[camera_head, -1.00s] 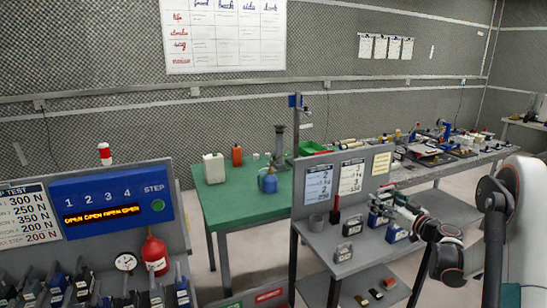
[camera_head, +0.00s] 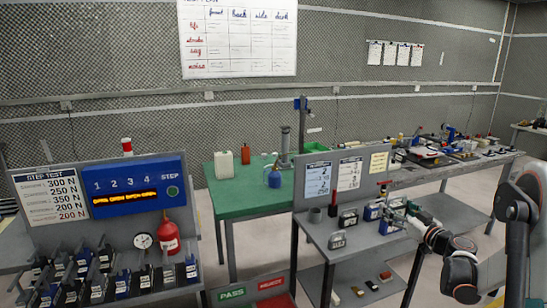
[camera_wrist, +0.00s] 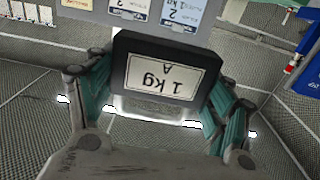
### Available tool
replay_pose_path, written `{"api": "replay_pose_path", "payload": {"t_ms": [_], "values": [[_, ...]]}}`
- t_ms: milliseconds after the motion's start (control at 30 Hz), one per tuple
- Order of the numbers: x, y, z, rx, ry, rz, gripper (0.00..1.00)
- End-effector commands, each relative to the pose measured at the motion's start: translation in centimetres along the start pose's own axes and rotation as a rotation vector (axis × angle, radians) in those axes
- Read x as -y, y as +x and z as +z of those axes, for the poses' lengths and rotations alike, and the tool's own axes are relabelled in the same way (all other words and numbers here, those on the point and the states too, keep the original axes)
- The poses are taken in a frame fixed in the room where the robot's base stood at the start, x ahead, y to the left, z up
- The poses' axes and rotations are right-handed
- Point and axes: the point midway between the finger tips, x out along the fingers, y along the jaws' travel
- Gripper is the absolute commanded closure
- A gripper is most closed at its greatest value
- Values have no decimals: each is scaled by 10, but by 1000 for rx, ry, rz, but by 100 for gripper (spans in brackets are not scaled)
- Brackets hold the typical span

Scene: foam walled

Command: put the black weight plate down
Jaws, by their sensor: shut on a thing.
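The black weight plate (camera_wrist: 161,70) fills the middle of the wrist view. In the head view my gripper (camera_head: 399,211) is above the right end of the grey stand's upper shelf (camera_head: 352,243). The held plate is hard to make out there, and I cannot tell whether it touches the shelf.
Dark labelled weights (camera_head: 337,240) and a blue block (camera_head: 388,226) stand on that shelf. The upright panel (camera_head: 333,187) with posters is behind. The shelf's front left part is clear.

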Motion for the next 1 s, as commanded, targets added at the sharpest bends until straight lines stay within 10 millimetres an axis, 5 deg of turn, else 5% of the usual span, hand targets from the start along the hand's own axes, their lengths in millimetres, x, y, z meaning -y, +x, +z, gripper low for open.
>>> {"api": "replay_pose_path", "payload": {"t_ms": [433, 800, 1000], "values": [[72, -3, -7, -1, 1, 95, 87], [175, -6, -17, 0, 0, 238, 87], [209, -8, -20, 0, 0, 292, 87]]}}
